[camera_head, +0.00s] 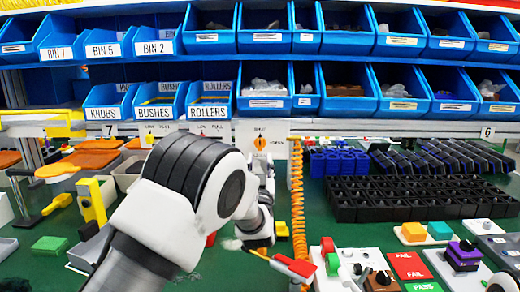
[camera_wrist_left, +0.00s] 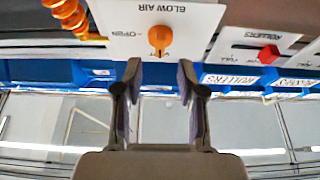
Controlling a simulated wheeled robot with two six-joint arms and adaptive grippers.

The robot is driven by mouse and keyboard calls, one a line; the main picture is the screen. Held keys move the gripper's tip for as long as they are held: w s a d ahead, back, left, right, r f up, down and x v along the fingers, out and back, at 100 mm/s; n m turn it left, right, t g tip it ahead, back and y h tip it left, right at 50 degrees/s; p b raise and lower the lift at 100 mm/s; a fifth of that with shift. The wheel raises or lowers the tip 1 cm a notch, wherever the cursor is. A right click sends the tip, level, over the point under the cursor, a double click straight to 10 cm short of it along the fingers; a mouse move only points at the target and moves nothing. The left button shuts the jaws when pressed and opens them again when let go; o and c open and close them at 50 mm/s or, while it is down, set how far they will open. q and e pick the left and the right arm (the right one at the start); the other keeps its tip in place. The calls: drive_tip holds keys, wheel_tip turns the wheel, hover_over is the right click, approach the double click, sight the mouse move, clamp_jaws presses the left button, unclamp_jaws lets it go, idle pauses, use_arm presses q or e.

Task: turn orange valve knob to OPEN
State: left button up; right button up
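The orange valve knob (camera_head: 260,142) sits on a white panel (camera_head: 277,131) below the blue bins. In the left wrist view the knob (camera_wrist_left: 160,37) shows on the panel labelled "BLOW AIR", picture upside down. "OPEN" is printed to the knob's left there, and a smaller, partly hidden label lies just below the knob. My left gripper (camera_wrist_left: 160,75) is open and empty. Its fingertips are just short of the knob, with the knob lined up between them. In the head view my left arm hides most of the gripper. My right gripper is not in view.
A coiled orange hose (camera_head: 298,205) hangs right beside the panel; its coil (camera_wrist_left: 68,17) is also near in the wrist view. A red slider (camera_wrist_left: 269,52) is on the neighbouring panel. Blue bins (camera_head: 265,90) line the shelf above. Black trays (camera_head: 400,190) fill the bench at right.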

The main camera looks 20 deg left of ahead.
sight(260, 146)
use_arm(q)
drive_tip(key=x, duration=0.5)
drive_tip(key=shift+w+a+r, duration=0.1)
drive_tip(key=shift+w, duration=0.3)
drive_tip(key=shift+s, duration=0.1)
drive_tip(key=shift+c, duration=0.3)
clamp_jaws()
